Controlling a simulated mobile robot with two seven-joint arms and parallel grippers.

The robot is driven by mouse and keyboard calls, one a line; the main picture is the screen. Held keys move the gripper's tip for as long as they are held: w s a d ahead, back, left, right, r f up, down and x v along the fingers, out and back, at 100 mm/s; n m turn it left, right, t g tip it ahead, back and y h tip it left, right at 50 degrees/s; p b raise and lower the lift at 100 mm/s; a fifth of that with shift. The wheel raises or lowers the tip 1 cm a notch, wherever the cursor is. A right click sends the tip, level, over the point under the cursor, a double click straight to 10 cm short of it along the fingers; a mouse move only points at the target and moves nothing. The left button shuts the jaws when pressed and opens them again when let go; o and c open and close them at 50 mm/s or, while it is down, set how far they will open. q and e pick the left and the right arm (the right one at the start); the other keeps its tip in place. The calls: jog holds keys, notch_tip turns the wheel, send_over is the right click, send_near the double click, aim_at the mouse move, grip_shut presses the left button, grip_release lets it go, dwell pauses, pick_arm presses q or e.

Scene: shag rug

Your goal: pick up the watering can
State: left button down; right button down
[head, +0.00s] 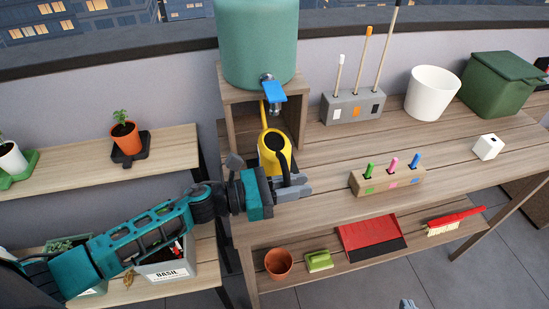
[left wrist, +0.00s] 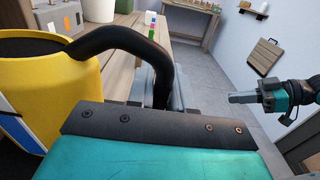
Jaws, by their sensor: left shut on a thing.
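The yellow watering can (head: 265,152) stands upright on the wooden bench, under the blue-handled tap (head: 274,91) of the green tank (head: 257,42). Its spout points up toward the tap. My left gripper (head: 292,187) is shut on the can's black handle (left wrist: 112,38), at the can's near right side. In the left wrist view the yellow body (left wrist: 75,88) is at the left, and the handle curves down between the fingers, which are partly hidden by my wrist. My right gripper (left wrist: 243,98) shows at the right of that view, away from the can; its finger gap is not clear.
A wooden block with colored markers (head: 387,181), a grey tool holder (head: 353,107), a white pot (head: 433,93) and a green bin (head: 500,83) stand on the bench to the right. The wooden tank stand (head: 232,124) closely surrounds the can's far side.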

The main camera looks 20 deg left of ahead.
pick_arm(q)
jog(key=shift+r, duration=0.3)
